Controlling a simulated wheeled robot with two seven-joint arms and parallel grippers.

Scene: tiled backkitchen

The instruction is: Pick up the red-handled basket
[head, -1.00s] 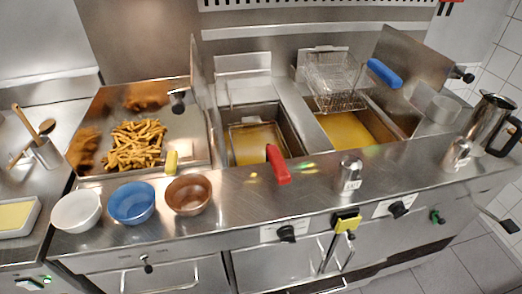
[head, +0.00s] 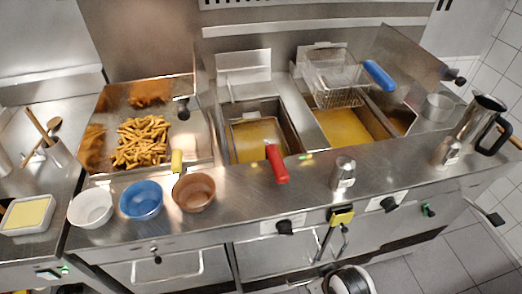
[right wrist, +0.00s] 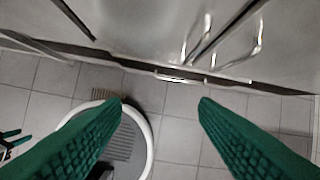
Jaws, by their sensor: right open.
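The red-handled basket (head: 277,164) sits in the left fryer well in the head view. Its red handle sticks out over the front counter edge of the well, and its wire body is sunk in yellow oil (head: 255,137). My right gripper (right wrist: 162,102) shows in the right wrist view as two green ribbed fingers, spread wide apart with nothing between them. It is over the floor in front of the steel cabinet fronts, away from the basket. The basket is not in the right wrist view. My left gripper is in neither view.
A blue-handled basket (head: 335,80) is raised over the right well. A tray of fries (head: 142,140) is on the left. White (head: 90,207), blue (head: 141,201) and brown (head: 194,192) bowls and a steel shaker (head: 343,173) line the counter front. A yellow-gripped tool (head: 341,217) hangs below.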

